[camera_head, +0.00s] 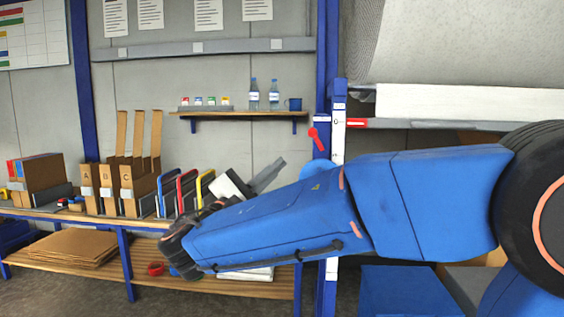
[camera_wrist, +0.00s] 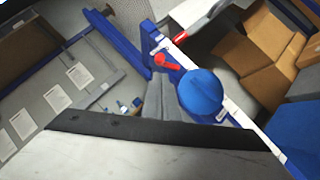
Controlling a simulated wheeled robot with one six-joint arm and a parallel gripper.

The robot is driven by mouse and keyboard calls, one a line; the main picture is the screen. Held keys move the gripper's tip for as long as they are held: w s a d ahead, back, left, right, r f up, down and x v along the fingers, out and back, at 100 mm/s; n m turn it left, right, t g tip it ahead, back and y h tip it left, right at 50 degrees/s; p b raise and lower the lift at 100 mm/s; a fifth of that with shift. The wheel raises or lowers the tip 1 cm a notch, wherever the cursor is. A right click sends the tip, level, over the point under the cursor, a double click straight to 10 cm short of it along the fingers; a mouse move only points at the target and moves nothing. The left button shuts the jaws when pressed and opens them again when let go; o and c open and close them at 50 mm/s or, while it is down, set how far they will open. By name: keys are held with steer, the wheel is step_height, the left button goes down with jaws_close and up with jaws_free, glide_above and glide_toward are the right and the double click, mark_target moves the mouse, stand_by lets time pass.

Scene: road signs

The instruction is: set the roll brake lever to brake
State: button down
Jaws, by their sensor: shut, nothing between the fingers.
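A small red lever (camera_head: 317,139) sits on the blue upright of the roll stand, above a blue round disc (camera_head: 314,168) partly hidden by my arm. Its handle slants down and slightly right. In the wrist view the lever (camera_wrist: 167,62) lies just beyond the fingertips, beside the blue disc (camera_wrist: 200,92). Any marks by the lever are too small to read. My gripper (camera_head: 276,165) is shut and empty, its grey fingers pointing up and right, left of and below the lever. It also shows in the wrist view (camera_wrist: 161,82); I see no clear contact with the lever.
A white scale strip (camera_head: 338,135) runs along the upright, with a red-ended bar (camera_head: 356,123) to its right. A large roll (camera_head: 450,45) hangs at upper right. A shelf (camera_head: 240,114) with bottles is behind. A bench with cardboard files (camera_head: 128,190) stands left.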

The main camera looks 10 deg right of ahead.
glide_toward(316, 131)
steer(key=w+d, duration=0.1)
steer(key=w+d+r, duration=0.1)
steer(key=w+d, duration=0.1)
steer(key=w, duration=0.1)
steer(key=shift+r, duration=0.25)
steer(key=shift+s+d+r+m+g, duration=0.15)
steer(key=shift+r+m+g, duration=0.15)
steer(key=shift+m+g, duration=0.5)
steer(key=d+m+g+y, duration=0.1)
steer(key=m, duration=0.1)
steer(key=d+r+m+g+y, duration=0.1)
steer(key=m, duration=0.1)
steer(key=d+r+m+g+y, duration=0.1)
steer(key=m, duration=0.1)
steer(key=shift+s+r+m+g, duration=0.15)
steer(key=shift+s+m+g, duration=0.15)
steer(key=shift+s+m, duration=0.1)
steer(key=shift+a, duration=0.1)
